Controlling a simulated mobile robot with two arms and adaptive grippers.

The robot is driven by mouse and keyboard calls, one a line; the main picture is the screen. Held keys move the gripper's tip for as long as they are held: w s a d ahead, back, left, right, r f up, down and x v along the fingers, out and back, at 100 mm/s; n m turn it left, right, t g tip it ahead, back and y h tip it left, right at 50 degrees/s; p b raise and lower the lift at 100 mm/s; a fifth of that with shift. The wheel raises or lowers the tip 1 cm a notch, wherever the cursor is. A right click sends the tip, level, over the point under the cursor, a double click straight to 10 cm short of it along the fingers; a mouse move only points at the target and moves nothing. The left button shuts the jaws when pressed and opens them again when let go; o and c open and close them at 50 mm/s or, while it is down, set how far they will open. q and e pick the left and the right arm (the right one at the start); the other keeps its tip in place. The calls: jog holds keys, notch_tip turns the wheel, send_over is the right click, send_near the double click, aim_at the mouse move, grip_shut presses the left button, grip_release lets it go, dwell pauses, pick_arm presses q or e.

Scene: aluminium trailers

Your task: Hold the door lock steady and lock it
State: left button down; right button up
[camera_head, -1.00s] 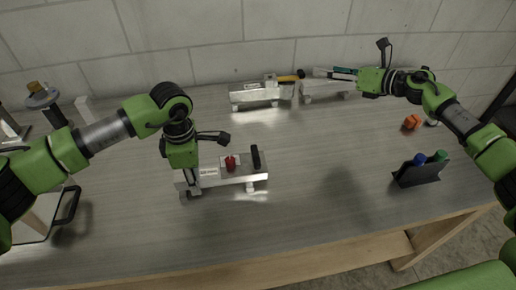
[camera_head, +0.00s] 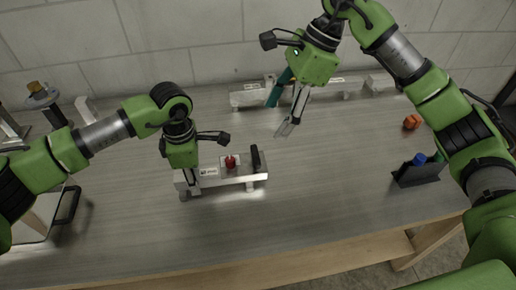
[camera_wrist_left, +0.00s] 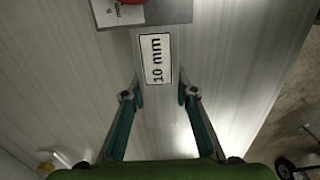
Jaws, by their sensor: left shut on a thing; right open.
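A silver aluminium trailer (camera_head: 222,180) stands on the table with a red lock (camera_head: 230,162) on a pale plate and an upright black handle (camera_head: 255,158) on top. My left gripper (camera_head: 189,188) is shut on the left end of this trailer. In the left wrist view its fingers (camera_wrist_left: 160,100) lie on both sides of the metal bar with a "10 mm" label (camera_wrist_left: 155,58); a small part of the red lock shows at the top edge. My right gripper (camera_head: 279,119) is open and empty, above the table, behind and right of the lock, pointing down-left.
More aluminium trailers (camera_head: 247,98) stand at the back by the wall, partly hidden by my right gripper. An orange object (camera_head: 411,122) and a dark holder (camera_head: 418,177) with blue and green items are on the right. The table front is clear.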

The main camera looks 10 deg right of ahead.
aim_at(256, 154)
jog(key=x, duration=1.1)
jog(key=shift+a+f, duration=0.1)
jog(key=shift+f, duration=0.3)
jog(key=shift+c, duration=0.4)
jog(key=c, duration=1)
